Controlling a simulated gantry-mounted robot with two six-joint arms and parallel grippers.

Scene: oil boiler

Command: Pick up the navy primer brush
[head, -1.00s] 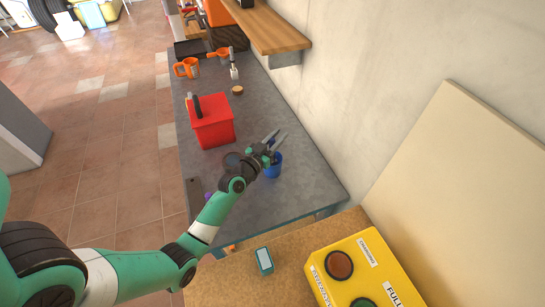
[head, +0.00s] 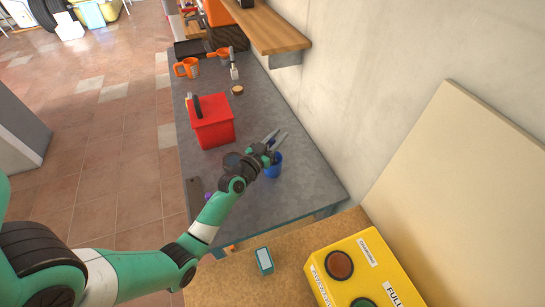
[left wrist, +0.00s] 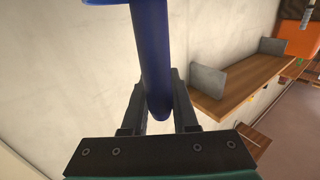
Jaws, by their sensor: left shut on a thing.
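The navy primer brush shows in the left wrist view as a smooth dark blue handle (left wrist: 153,60) running between the two dark fingers, its rounded end near the palm. My left gripper (head: 275,140) is shut on this handle above the right part of the grey workbench; it also shows in the left wrist view (left wrist: 159,110). The brush's bristles are not clearly visible. In the head view a blue cup-like shape (head: 273,168) is just below the gripper; I cannot tell whether it is part of the brush. My right gripper is not in view.
On the grey workbench (head: 300,195) stand a red box (head: 211,122), an orange mug (head: 187,68), a small round brown item (head: 238,90) and a white-tipped tool (head: 234,72). A wooden shelf (head: 270,32) juts from the wall. A yellow button box (head: 360,265) is in front.

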